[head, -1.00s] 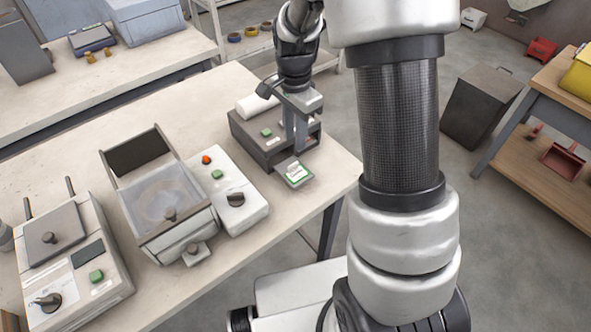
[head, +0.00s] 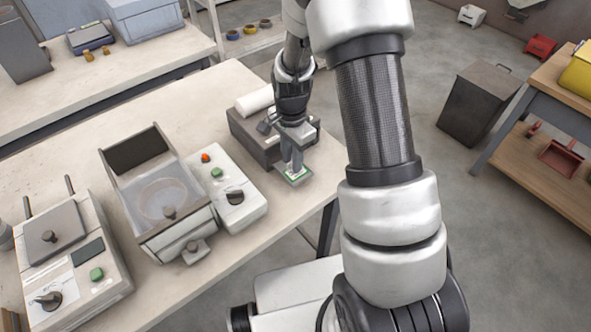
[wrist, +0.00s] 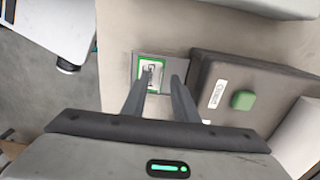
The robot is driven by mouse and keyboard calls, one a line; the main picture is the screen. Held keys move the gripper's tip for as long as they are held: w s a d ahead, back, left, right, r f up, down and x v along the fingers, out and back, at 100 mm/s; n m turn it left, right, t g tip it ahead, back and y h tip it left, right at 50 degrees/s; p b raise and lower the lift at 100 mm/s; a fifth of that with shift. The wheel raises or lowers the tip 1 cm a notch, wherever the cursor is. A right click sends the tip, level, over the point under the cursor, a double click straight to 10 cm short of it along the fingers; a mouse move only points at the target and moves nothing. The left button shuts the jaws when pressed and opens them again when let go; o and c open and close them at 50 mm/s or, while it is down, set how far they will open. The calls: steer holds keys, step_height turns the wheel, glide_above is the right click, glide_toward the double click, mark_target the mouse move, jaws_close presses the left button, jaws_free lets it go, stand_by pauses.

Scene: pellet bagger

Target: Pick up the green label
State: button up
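The green label, a white label with a green border, lies on a small grey plate at the front of the dark label printer; it shows in the head view (head: 297,176) and the wrist view (wrist: 141,70). The label printer (wrist: 232,70) has a green button and a white roll behind it. My gripper (head: 292,170) points down over the label. In the wrist view my gripper (wrist: 164,76) has its two fingers apart, with one finger overlapping the label and the other to its right. Whether the fingertips touch the label cannot be told.
A white machine with an orange-red button and black knob (head: 234,190) stands left of the printer, beside a clear-lidded tray unit (head: 170,200). A heat-press-like device (head: 65,255) is at the far left. The table's front edge (head: 250,250) is close to the label.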

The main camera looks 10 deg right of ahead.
jaws_close()
